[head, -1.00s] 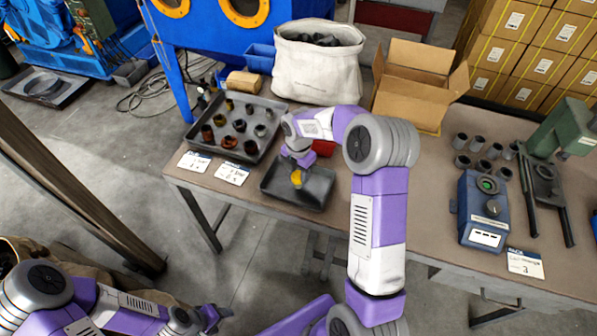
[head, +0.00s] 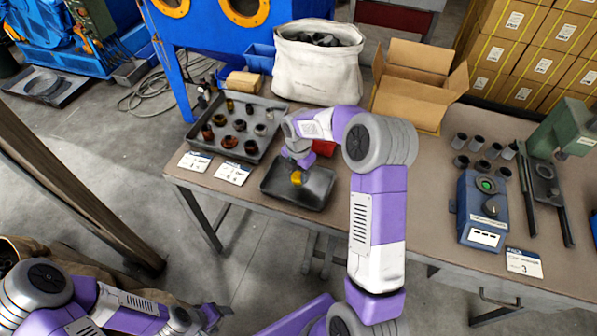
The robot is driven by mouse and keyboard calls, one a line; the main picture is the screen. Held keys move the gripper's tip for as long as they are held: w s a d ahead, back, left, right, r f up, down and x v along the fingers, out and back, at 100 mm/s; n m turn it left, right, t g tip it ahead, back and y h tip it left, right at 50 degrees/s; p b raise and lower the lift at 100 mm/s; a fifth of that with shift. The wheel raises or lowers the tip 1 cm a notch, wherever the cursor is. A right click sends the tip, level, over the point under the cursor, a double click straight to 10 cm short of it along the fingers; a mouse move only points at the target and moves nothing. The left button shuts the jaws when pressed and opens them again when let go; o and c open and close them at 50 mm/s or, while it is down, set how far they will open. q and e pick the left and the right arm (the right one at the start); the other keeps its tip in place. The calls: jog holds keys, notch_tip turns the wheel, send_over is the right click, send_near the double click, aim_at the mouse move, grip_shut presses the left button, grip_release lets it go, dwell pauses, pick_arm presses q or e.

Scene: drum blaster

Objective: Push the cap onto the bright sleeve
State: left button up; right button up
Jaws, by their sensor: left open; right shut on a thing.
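My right gripper (head: 297,168) points down over the shallow dark tray (head: 318,190) at the middle of the table's front edge. It is shut on a small yellow piece (head: 296,179), low over or touching the tray floor; I cannot tell which. The yellow piece is the brightest part there, but it is too small to tell whether it is the cap, the sleeve or both together. The gripper and wrist hide its top. My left gripper (head: 212,316) is open and empty at the bottom left, in front of the table and well away from the tray.
A larger tray (head: 262,150) with several dark and brown rings stands to the left. A white sack (head: 318,70) and an open carton (head: 410,85) stand behind. A blue device (head: 482,215), several grey cups (head: 478,150) and a green press (head: 565,128) stand at right.

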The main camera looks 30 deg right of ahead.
dwell(0.4)
jog(key=o, duration=1.6)
jog(key=shift+c, duration=0.2)
jog(key=shift+r+p, duration=2.25)
jog(key=shift+r, duration=0.25)
jog(key=shift+f, duration=0.1)
